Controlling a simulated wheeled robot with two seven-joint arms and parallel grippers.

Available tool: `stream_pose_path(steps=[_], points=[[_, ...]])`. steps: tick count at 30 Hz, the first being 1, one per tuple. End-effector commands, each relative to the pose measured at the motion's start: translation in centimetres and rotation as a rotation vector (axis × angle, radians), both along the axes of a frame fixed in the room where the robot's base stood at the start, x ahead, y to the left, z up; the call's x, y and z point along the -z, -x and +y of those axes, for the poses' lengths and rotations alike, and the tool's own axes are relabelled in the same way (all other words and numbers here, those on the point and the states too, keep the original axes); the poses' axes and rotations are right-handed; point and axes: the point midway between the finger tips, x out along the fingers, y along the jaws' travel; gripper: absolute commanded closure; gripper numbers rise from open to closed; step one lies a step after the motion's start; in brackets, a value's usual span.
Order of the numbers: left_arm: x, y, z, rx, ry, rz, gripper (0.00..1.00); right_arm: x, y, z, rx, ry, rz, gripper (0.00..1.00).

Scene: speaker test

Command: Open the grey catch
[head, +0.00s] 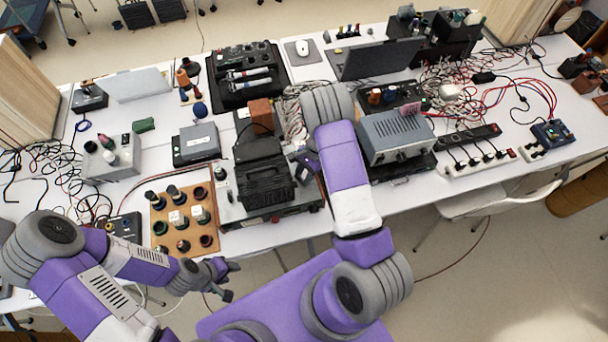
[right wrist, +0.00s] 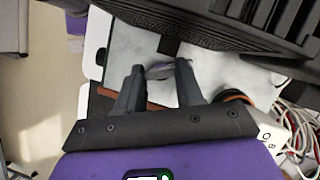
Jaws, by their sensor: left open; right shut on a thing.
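In the right wrist view, a small grey catch (right wrist: 160,71) lies between the fingertips of my right gripper (right wrist: 160,67), which is shut on it. It is in front of a pale grey panel (right wrist: 215,68) beneath a black ribbed case (right wrist: 210,35). In the head view, my right gripper (head: 307,160) is at the right side of the black case (head: 262,182), partly hidden by my arm; the catch cannot be made out there. My left gripper (head: 222,277) is open and empty, in front of the table's near edge.
A wooden board with several dark knobs (head: 158,228) lies left of the black case. A grey metal instrument (head: 396,135) stands close to the right of my right arm. Loose cables (head: 296,112) lie behind the gripper.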

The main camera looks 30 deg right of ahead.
Motion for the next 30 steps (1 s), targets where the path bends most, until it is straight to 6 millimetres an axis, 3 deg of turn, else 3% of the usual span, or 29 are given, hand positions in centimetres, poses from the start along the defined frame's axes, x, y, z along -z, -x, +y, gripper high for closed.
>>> stream_pose_path(steps=[4,12,22,23,27,30], points=[[0.3,0.0,0.0,0.0,0.0,0.0,0.57,0.0,0.0,0.0,0.056,-0.002,-0.001,0.94],[1.6,0.0,0.0,0.0,0.0,0.0,0.57,0.1,0.2,0.0,0.378,-0.003,-0.001,0.94],[1.6,0.0,0.0,0.0,0.0,0.0,0.57,-0.1,0.2,0.0,0.417,-0.001,0.0,0.94],[1.6,0.0,0.0,0.0,0.0,0.0,0.57,-0.1,0.2,0.0,0.417,-0.001,0.0,0.62],[1.6,0.0,0.0,0.0,0.0,0.0,0.57,-0.1,0.2,0.0,0.416,0.0,-0.001,0.41],[1.6,0.0,0.0,0.0,0.0,0.0,0.57,-0.1,0.2,0.0,0.416,0.0,0.0,0.38]])
